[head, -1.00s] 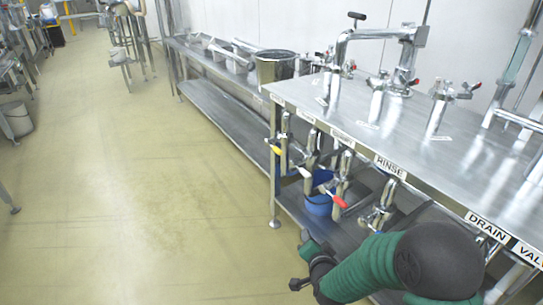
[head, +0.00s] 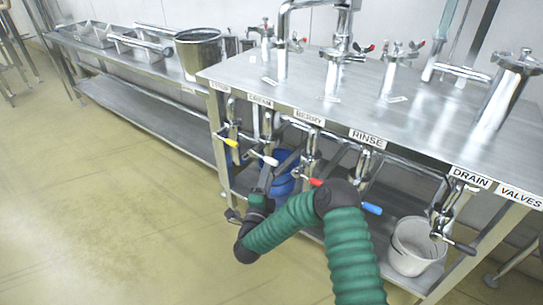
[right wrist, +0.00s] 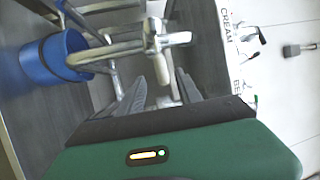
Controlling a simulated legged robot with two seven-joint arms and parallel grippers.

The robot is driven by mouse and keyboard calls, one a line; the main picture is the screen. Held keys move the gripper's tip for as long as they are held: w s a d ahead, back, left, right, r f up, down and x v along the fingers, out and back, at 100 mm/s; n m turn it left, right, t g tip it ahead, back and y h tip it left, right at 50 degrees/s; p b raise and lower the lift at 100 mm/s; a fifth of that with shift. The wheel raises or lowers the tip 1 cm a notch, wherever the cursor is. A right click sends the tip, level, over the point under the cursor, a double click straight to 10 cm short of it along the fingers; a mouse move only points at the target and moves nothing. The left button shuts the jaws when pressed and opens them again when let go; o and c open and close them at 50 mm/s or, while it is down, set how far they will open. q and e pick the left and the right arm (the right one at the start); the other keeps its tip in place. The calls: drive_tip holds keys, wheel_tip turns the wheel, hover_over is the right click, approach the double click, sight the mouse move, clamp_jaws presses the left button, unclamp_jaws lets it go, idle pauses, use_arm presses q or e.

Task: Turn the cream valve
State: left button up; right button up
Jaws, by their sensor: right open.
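The cream valve is a metal tap under the table edge, with a white-tipped handle (head: 267,159) pointing down and left, below the CREAM label (head: 260,101). My right gripper (head: 272,172) is open just below and beside this handle, its fingers pointing up toward the valve. In the right wrist view, a silver cross-shaped valve body (right wrist: 153,42) lies ahead of the open fingers (right wrist: 165,85), with a metal piece showing between them. I cannot tell whether a finger touches it. The CREAM label also shows there (right wrist: 227,20). My left gripper is not in view.
Neighbouring valves have a yellow handle (head: 231,142) to the left, and red (head: 316,182) and blue (head: 372,208) handles to the right. A blue bucket (head: 283,184) stands behind the gripper. A white bucket (head: 413,247) stands at the right. The floor at left is clear.

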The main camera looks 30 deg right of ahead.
drive_tip(key=b+x, duration=0.2)
drive_tip(key=x, duration=0.7)
drive_tip(key=shift+w+d+b, duration=0.15)
drive_tip(key=shift+w+b, duration=0.15)
drive_tip(key=shift+r, duration=0.15)
drive_tip(key=shift+c, duration=1.2)
clamp_jaws()
drive_tip(key=shift+s, duration=0.1)
